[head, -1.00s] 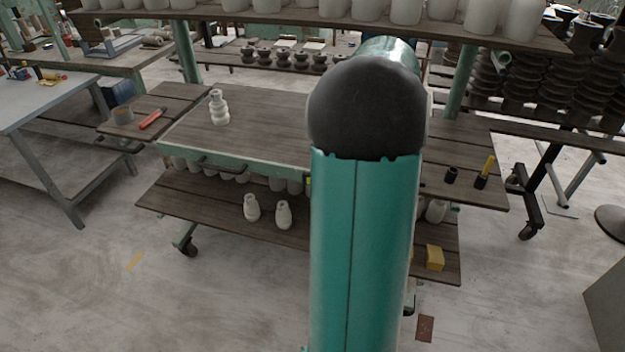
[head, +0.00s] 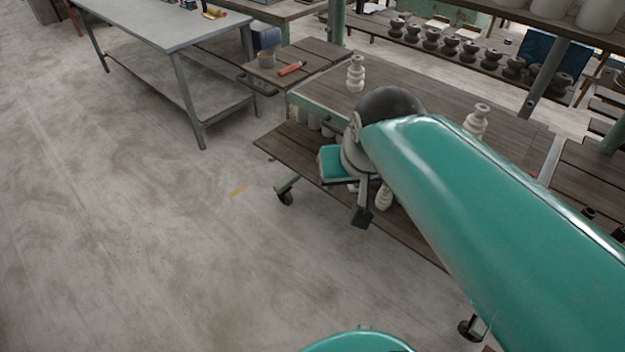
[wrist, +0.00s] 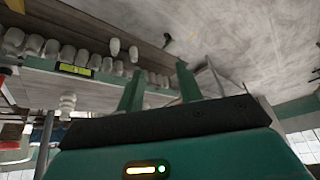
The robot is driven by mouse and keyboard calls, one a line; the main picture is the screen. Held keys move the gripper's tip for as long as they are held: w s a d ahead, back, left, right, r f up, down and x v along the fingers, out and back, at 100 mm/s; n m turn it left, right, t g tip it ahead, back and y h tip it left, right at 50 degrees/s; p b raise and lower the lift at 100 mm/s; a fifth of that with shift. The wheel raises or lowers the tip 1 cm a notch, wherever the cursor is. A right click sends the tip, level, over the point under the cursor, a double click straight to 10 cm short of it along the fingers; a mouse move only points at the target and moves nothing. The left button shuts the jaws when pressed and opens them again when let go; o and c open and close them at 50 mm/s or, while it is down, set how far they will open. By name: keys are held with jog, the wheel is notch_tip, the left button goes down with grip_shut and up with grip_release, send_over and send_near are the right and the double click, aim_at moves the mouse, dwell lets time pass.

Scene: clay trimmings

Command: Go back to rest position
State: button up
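In the wrist view my gripper (wrist: 160,70) has its two teal fingers standing apart with nothing between them. In the head view my teal arm crosses from the right, and the gripper end (head: 350,190) hangs in front of the cart's near edge. Part of it is hidden behind my arm. A pale ringed vase (head: 355,73) stands upright on the wooden cart top (head: 420,75), beyond the gripper. A second pale vase (head: 476,120) stands just behind my arm.
A pale vase (head: 384,196) stands on the cart's lower shelf (head: 290,150) close to the gripper. An orange-handled tool (head: 291,68) and a grey cup (head: 266,59) lie on the side board. A grey table (head: 165,25) stands at upper left. The floor (head: 130,230) at left is open.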

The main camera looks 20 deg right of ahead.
jog(key=s+a+f+n, duration=0.1)
jog(key=s+a+n, duration=0.1)
jog(key=a, duration=0.3)
jog(key=shift+s+f, duration=0.2)
jog(key=shift+s, duration=0.7)
